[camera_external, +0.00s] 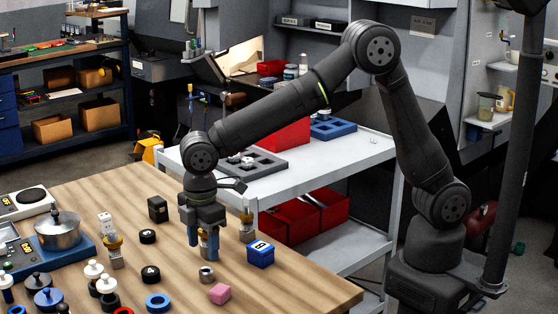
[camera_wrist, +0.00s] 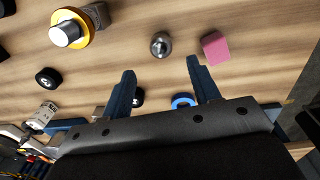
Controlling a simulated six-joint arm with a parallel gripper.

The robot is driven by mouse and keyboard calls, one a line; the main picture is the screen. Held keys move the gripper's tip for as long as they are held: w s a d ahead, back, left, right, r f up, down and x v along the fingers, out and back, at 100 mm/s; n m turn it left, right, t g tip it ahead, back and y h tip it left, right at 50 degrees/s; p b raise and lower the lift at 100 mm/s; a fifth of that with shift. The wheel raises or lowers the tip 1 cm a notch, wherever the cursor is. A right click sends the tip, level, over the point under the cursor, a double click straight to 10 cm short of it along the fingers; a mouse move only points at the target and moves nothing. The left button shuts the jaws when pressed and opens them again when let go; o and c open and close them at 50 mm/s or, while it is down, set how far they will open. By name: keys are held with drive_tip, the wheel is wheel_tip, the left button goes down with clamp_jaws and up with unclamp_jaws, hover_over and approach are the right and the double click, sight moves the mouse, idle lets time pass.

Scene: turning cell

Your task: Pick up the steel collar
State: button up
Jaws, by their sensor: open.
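The steel collar (camera_external: 206,273) is a small shiny metal ring lying on the wooden table. In the wrist view the steel collar (camera_wrist: 161,45) shows a little beyond the fingertips, roughly in line with the gap between them. My gripper (camera_external: 203,252) points down with its two blue fingers spread, and nothing is held in it. In the wrist view the fingers of my gripper (camera_wrist: 160,66) stand apart. The fingers are not touching the collar. How high the fingertips are above the table is hard to tell.
A pink block (camera_external: 220,293) lies close beside the collar. A blue ring (camera_external: 158,302), black rings (camera_external: 150,274) and a blue lettered cube (camera_external: 260,254) lie around. A brass-and-white piece (camera_external: 248,226) stands behind my gripper. Bare wood (camera_external: 310,290) lies to the right.

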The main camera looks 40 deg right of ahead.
sight(206, 271)
drive_tip(key=shift+d+f, duration=0.1)
drive_tip(key=shift+f, duration=3.35)
drive_tip(key=c, duration=1.1)
drive_tip(key=shift+r, duration=0.1)
